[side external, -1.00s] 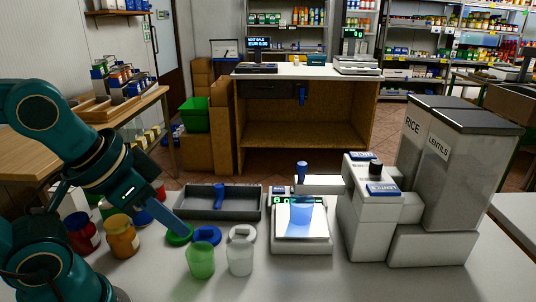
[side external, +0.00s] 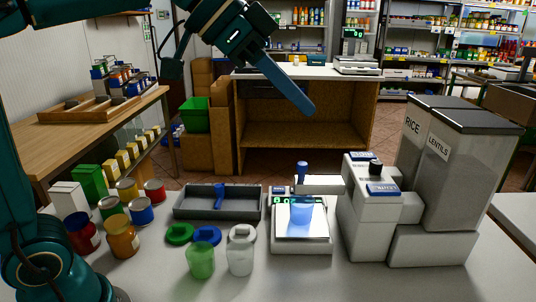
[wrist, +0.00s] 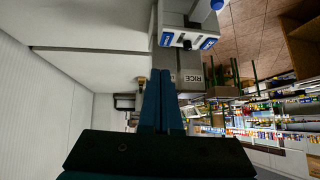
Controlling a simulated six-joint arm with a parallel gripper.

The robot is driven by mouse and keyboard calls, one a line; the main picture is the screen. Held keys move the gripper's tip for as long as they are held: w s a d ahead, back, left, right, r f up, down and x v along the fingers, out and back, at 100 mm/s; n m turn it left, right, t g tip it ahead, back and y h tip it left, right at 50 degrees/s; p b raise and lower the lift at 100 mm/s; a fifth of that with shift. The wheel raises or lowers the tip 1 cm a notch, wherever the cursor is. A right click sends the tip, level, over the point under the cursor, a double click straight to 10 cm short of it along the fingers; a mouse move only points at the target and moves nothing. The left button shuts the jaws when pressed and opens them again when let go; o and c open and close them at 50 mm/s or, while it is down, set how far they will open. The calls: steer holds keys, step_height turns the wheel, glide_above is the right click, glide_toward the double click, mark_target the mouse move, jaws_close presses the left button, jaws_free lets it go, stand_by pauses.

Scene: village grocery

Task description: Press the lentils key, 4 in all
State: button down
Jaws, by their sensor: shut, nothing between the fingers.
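The dispenser (side external: 368,220) is a pale grey block with two blue-labelled keys on top and a black knob between them. The near key (side external: 383,190) and the far key (side external: 362,156) have lettering too small to read surely. In the wrist view the two keys (wrist: 167,40) and (wrist: 208,43) show at the top. Behind stand the bins marked RICE (side external: 411,125) and LENTILS (side external: 438,147). My gripper (side external: 308,110) is shut and empty, high above the table and left of the dispenser, touching nothing.
A green jar (side external: 200,262), a clear jar (side external: 240,255) and green and blue lids (side external: 180,234) lie left of the scale. A grey tray (side external: 240,208) with a blue-handled tool is behind them. Several cans and jars (side external: 123,240) stand at left.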

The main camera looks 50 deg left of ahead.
steer(key=w+d+f+m+h, duration=0.1)
steer(key=w+f, duration=0.2)
steer(key=w, duration=0.6)
steer(key=shift+d+f+g, duration=0.25)
steer(key=shift+d+g, duration=0.15)
glide_above(389, 188)
steer(key=s+a, duration=0.2)
step_height(389, 188, down, 7)
steer(key=shift+f, duration=2.05)
